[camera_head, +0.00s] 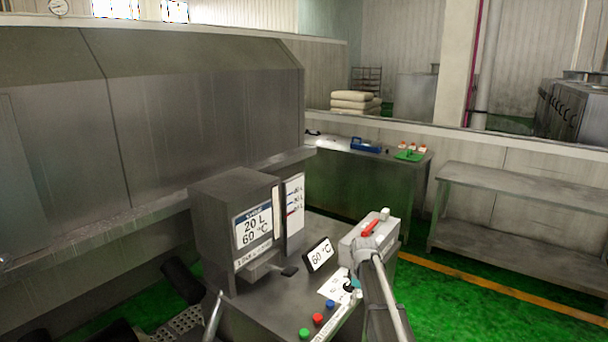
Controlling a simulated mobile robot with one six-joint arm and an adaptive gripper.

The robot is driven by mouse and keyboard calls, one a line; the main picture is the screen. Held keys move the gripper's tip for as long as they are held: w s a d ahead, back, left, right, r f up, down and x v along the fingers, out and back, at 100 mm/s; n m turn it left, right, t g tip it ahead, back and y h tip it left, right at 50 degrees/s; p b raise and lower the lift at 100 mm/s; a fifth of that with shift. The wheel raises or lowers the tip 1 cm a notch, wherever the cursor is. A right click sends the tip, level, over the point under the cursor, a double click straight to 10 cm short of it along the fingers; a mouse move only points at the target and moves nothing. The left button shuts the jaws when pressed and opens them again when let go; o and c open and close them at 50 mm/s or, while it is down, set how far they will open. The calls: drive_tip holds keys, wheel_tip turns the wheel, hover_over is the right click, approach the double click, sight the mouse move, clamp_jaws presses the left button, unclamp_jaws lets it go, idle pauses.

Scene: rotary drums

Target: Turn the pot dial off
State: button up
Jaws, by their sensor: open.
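A steel control counter (270,312) stands in the lower middle. On its near right edge is a row of controls: a green button (304,333), a red button (318,319), a blue button (330,304) and a small black knob (348,286) with teal beside it. The knob is small, and I cannot tell which way it points or whether it is the pot dial. A dark shaft with a pale rod, perhaps my arm, rises from the bottom edge just right of the controls. I cannot make out my gripper or its fingertips.

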drive_tip(key=s+f+m+b, duration=0.4)
drive_tip(key=s+m, duration=0.1)
drive_tip(key=s, duration=0.8)
drive_tip(key=s+f+m+b, duration=0.4)
drive_tip(key=s+f+m, duration=0.1)
drive_tip(key=s, duration=0.8)
drive_tip(key=shift+a+b, duration=0.35)
drive_tip(key=shift+a, duration=0.05)
